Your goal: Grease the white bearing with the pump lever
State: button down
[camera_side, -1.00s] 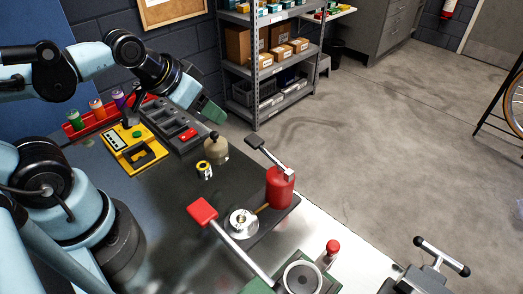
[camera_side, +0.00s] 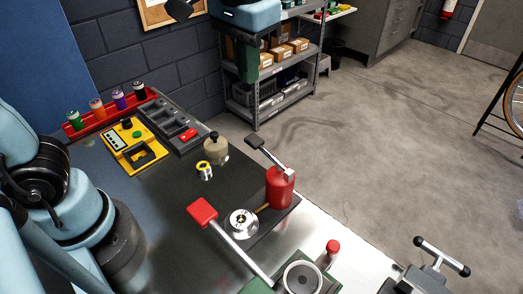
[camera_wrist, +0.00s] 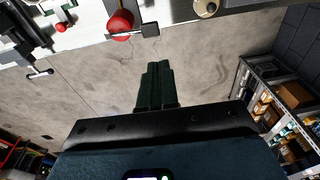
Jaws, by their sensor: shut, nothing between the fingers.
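The white bearing (camera_side: 241,223) lies on the dark bench mat, a round pale disc with a hub. A red grease pump (camera_side: 280,188) stands beside it at the mat's edge, with a yellowish spout pointing at the bearing. Its pump lever (camera_side: 262,147) slants up to the left and ends in a dark pad. The pump also shows at the top of the wrist view (camera_wrist: 120,24), with the dark lever pad (camera_wrist: 150,30) beside it. My gripper (camera_side: 247,78) is high at the top, clear of the pump and lever. In the wrist view its green fingers (camera_wrist: 153,68) are together and empty.
A beige pot (camera_side: 216,150) and a small yellow-banded can (camera_side: 204,171) stand left of the lever. A red-padded lever (camera_side: 203,211) rises above the green device at the front. A yellow tester (camera_side: 133,147) and red rack (camera_side: 108,108) sit farther back. Shelving (camera_side: 265,95) stands behind.

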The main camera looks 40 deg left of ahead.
aim_at(252, 139)
jog(key=shift+d+r+g+y, duration=0.3)
jog(key=shift+d+r+g, duration=0.2)
jog(key=shift+d+r, duration=0.65)
jog(key=shift+f, duration=0.25)
jog(key=f, duration=0.4)
jog(key=a+f, duration=0.1)
jog(key=f, duration=0.8)
jog(key=shift+a+f, duration=0.2)
jog(key=shift+f, duration=0.15)
